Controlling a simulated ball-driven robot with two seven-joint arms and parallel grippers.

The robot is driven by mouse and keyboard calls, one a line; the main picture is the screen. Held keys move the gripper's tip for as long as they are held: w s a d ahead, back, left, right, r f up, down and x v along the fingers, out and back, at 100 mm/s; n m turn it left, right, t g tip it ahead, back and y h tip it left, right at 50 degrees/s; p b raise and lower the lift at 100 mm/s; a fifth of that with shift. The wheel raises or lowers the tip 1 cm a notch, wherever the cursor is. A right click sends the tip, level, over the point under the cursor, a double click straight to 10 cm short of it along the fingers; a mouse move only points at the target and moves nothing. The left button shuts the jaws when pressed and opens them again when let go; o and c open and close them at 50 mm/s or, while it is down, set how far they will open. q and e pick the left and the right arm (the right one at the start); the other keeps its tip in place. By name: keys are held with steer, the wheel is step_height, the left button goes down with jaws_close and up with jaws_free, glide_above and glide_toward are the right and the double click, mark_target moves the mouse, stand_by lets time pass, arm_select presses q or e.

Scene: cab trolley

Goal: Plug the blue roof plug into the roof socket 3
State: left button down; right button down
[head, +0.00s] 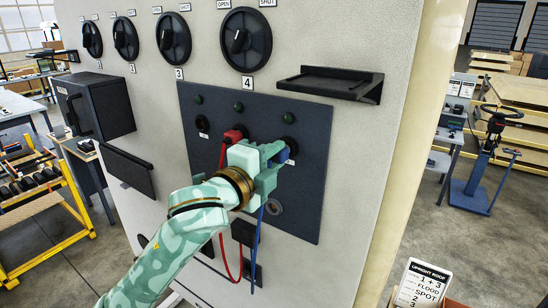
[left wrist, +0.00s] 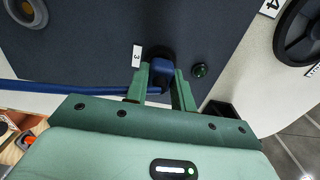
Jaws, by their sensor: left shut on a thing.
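My left gripper (head: 276,160) is at the dark panel (head: 305,205) and shut on the blue roof plug (head: 284,155). In the left wrist view the blue plug (left wrist: 161,78) sits between the two fingertips (left wrist: 165,85), its front at the dark ring of roof socket 3 (left wrist: 162,52). A white label "3" (left wrist: 137,56) is beside it. I cannot tell how deep the plug is in the socket. The blue cable (head: 256,235) hangs below the gripper. Socket 3 is mostly hidden by the gripper in the head view. My right gripper is not in view.
A red plug (head: 233,135) with a red cable (head: 226,262) is in the socket to the left. Green lamps (head: 238,106) sit above the sockets. A black shelf (head: 330,83) juts out at upper right, and black knobs (head: 245,39) are above. A grey ring (head: 274,207) is lower on the panel.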

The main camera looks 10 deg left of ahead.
arm_select(q)
steer(key=shift+w+d, duration=0.15)
steer(key=shift+w, duration=0.3)
stand_by(0.3)
steer(key=c, duration=1.1)
jaws_free()
